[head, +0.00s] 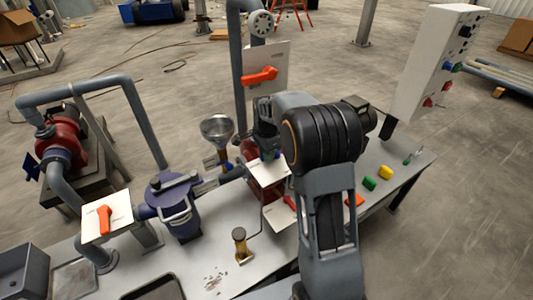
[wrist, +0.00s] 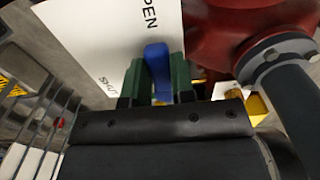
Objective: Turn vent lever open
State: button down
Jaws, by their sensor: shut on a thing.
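The vent lever is a blue lever (wrist: 158,62) in the wrist view, next to a white plate (wrist: 95,35) lettered "OPEN" at the top and "SHUT" lower down. My gripper (wrist: 160,82) has its two green fingers on either side of the blue lever, shut on it. In the head view my gripper (head: 266,140) reaches down over a white plate (head: 268,168) at the back of the bench. My fingers hide most of the lever there, so its exact angle is hard to tell.
A red housing (wrist: 225,30) with a flanged grey pipe (wrist: 300,100) sits close on the right in the wrist view. Orange levers on white plates stand behind (head: 260,76) and at left (head: 104,220). A funnel (head: 217,130) and a blue vessel (head: 176,205) are left of my arm.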

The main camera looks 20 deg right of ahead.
jog(key=c, duration=1)
grip_release()
jog(key=shift+d, duration=0.1)
jog(key=shift+o, duration=0.2)
notch_tip(320, 180, up, 14)
jog(key=s+a+f+n+t, duration=0.1)
jog(key=s+f+n, duration=0.1)
jog(key=s+n, duration=0.3)
jog(key=s+a+f+n+t, duration=0.1)
jog(key=s+n, duration=0.4)
jog(key=s, duration=0.5)
jog(key=s+a+f+n+t, duration=0.2)
jog(key=s+a+f+n, duration=0.1)
jog(key=s+n, duration=0.3)
jog(key=shift+s+a, duration=0.25)
jog(key=shift+s, duration=0.7)
